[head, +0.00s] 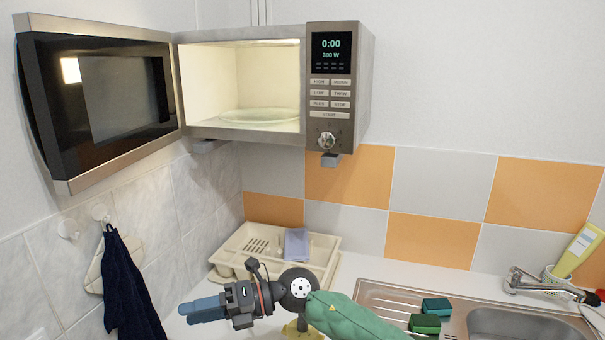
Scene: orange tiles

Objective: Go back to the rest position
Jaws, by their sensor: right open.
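My right gripper (204,308) is at the lower middle of the head view, at the end of my arm with a green sleeve. Its blue fingers point left and it holds nothing that I can see. It is over the counter, in front of the dish rack and well below the microwave. The microwave (362,85) is on the wall with its door (110,95) swung wide open to the left. Inside, it is lit and a glass plate (262,116) lies on its floor. My left gripper is not in view.
A cream dish rack (325,262) with a lilac cloth (297,244) stands behind my arm. A steel sink (540,325) with green sponges (437,306) and a tap (515,278) is at the right. A yellow bottle (580,248) stands beyond it. A dark towel (130,290) hangs at the left.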

